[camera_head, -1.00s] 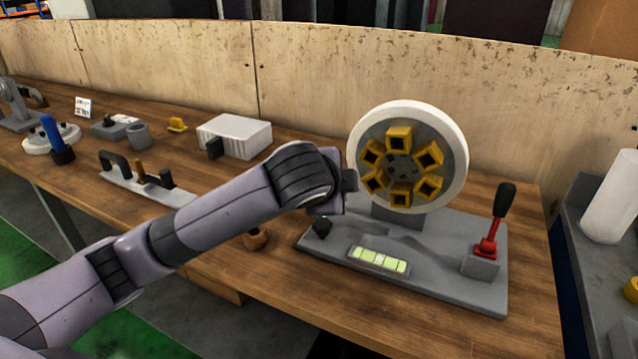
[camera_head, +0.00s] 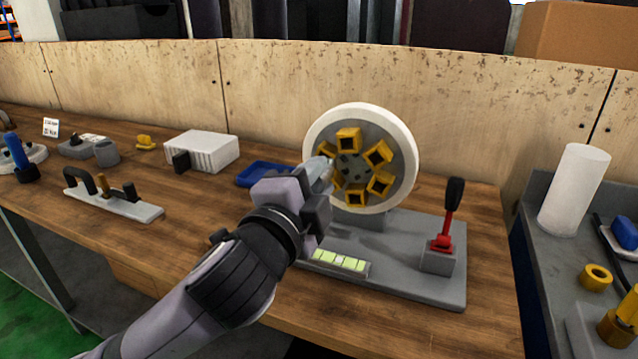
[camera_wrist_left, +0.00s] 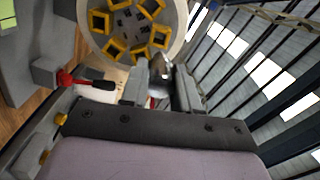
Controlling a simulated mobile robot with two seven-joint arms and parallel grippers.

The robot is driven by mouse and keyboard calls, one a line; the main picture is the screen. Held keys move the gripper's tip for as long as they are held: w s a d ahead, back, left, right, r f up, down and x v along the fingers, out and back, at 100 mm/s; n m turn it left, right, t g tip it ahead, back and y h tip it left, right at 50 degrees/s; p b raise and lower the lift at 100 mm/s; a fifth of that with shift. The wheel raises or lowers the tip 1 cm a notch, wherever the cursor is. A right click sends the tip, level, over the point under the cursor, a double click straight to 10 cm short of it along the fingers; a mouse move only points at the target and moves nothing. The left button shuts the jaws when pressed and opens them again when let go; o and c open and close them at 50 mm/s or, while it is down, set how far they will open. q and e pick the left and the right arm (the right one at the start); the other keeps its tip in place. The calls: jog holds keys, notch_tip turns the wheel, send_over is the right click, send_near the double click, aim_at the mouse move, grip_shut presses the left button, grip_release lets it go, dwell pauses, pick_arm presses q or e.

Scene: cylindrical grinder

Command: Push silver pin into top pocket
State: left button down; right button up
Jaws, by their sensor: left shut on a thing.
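My left gripper (camera_head: 318,190) is in front of the left side of the round wheel in the head view. It is shut on the silver pin (camera_head: 322,168), a pale shiny piece at its tips. The pin also shows between the fingers in the left wrist view (camera_wrist_left: 160,72). The wheel (camera_head: 406,138) has a white rim and a grey face with several yellow square pockets. The top pocket (camera_head: 348,140) is above and right of the pin, and looks empty. The gripper partly hides the left pockets, and I cannot tell whether the pin touches one. My right gripper is not in view.
The wheel stands on a grey base with a red lever with black handle (camera_head: 448,225) at right and a green indicator strip (camera_head: 340,261) in front. A blue tray (camera_head: 262,174) and a white ribbed block (camera_head: 203,150) lie to the left. A white cylinder (camera_head: 574,190) stands far right.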

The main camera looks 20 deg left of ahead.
aim_at(332, 162)
pick_arm(q)
jog(key=shift+p, duration=0.3)
jog(key=shift+w+d+p, duration=0.15)
jog(key=shift+w+p, duration=0.6)
jog(key=shift+w, duration=3.3)
jog(key=shift+w, duration=1.15)
jog(key=c, duration=0.8)
grip_release()
jog(key=shift+o, duration=0.2)
jog(key=shift+s, duration=0.1)
